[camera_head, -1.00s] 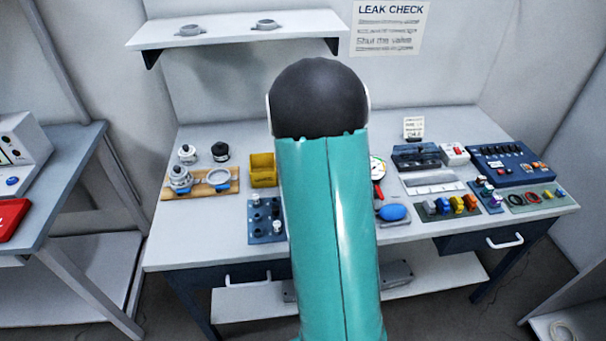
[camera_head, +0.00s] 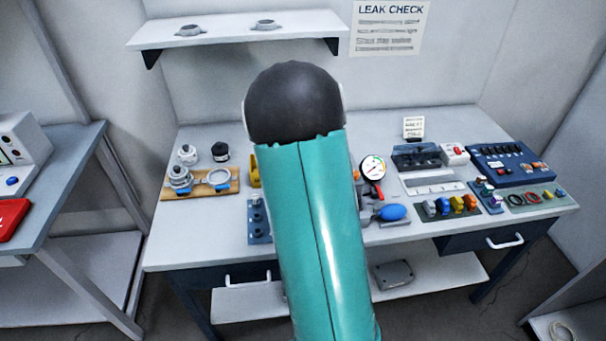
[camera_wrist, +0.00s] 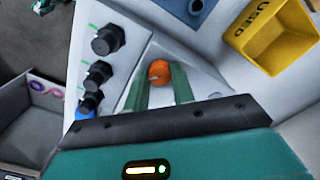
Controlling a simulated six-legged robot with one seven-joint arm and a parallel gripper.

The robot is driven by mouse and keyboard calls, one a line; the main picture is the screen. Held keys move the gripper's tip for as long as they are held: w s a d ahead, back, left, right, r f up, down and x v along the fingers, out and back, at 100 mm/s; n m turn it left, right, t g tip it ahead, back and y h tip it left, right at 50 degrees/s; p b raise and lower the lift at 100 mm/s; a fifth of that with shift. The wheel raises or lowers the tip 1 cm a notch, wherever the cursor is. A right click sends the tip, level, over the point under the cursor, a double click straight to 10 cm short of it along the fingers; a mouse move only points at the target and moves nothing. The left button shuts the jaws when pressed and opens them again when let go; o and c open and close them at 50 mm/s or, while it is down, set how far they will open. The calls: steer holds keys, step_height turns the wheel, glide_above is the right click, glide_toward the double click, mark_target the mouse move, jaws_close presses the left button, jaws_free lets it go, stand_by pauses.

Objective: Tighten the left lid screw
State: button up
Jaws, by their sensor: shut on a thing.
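In the wrist view my gripper (camera_wrist: 160,88) is shut on an orange round-topped thing (camera_wrist: 159,72), held between the green fingers. Its lower part is hidden, so I cannot tell whether it touches the pale surface below. In the head view my teal arm hides the gripper. Metal housing parts (camera_head: 180,178) and a ring-shaped part (camera_head: 217,178) sit on a wooden board (camera_head: 201,190) at the left of the bench. No lid screw can be made out at this size.
A yellow bin marked USED (camera_wrist: 268,35) is at upper right. A gauge (camera_head: 373,168), a blue bulb (camera_head: 393,212) and colored parts stand right of my arm. The bench's front left is clear.

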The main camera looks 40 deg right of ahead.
steer(key=m, duration=0.4)
steer(key=shift+m, duration=2.3)
steer(key=o, duration=1)
step_height(320, 180, up, 14)
steer(key=shift+f, duration=0.1)
